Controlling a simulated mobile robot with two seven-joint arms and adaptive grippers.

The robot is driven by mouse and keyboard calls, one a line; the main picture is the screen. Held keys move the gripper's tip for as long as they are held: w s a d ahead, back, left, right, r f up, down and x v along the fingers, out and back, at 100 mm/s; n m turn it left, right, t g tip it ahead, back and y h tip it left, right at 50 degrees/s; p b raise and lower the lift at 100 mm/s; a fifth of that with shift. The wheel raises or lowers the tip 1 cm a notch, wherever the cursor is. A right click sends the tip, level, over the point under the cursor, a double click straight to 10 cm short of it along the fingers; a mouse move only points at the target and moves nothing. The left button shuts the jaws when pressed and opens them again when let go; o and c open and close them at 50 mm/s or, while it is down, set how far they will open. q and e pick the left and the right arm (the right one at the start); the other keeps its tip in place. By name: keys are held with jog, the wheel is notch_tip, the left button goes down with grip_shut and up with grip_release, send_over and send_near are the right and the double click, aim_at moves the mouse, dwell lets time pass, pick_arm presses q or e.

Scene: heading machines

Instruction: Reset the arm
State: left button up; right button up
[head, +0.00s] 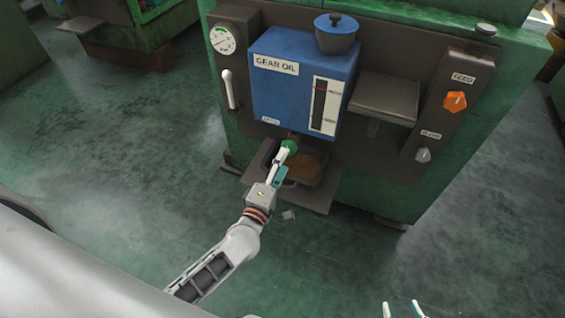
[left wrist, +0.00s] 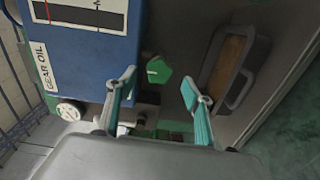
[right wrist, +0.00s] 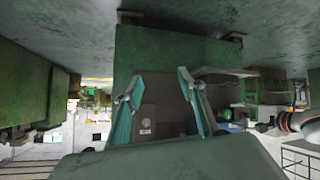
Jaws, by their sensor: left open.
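My left gripper (head: 282,165) is at the front of the machine, beside the green knob (head: 290,146) below the blue gear oil tank (head: 290,95). In the left wrist view, my left gripper (left wrist: 160,88) is open, and the green knob (left wrist: 158,70) shows between its fingertips with a gap on both sides. I cannot tell how far beyond the tips the knob is. My right gripper (head: 403,311) shows only its fingertips at the bottom edge of the head view. In the right wrist view, my right gripper (right wrist: 160,88) is open and empty.
A tray (head: 312,180) with brown contents sits on a low ledge under the tank. A small shelf (head: 385,97) juts out to its right. An orange knob (head: 455,101) and a gauge (head: 223,39) are on the panel. The green floor (head: 470,240) at right is clear.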

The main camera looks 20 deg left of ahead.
pick_arm(q)
jog(key=s+d+r+m+g+h+p, duration=0.1)
jog(key=s+d+m+g+h+p, duration=0.3)
jog(key=s+m, duration=0.7)
jog(key=s+a+f+m+g+y+p, duration=0.1)
jog(key=s+a+f+m+p, duration=0.1)
jog(key=s+m, duration=0.3)
jog(key=s+a+f+m+g+y+p, duration=0.1)
jog(key=s+m, duration=0.4)
jog(key=s, duration=0.5)
jog(key=shift+s+a+f+m+g+p, duration=0.35)
jog(key=shift+a+f+g+p, duration=0.2)
jog(key=shift+a+f+g, duration=0.25)
pick_arm(e)
jog(key=shift+m, duration=0.3)
jog(key=r, duration=0.1)
jog(key=a+r, duration=0.1)
jog(key=r, duration=0.1)
jog(key=s+r, duration=0.1)
jog(key=shift+a+r, duration=0.15)
jog(key=shift+r, duration=0.25)
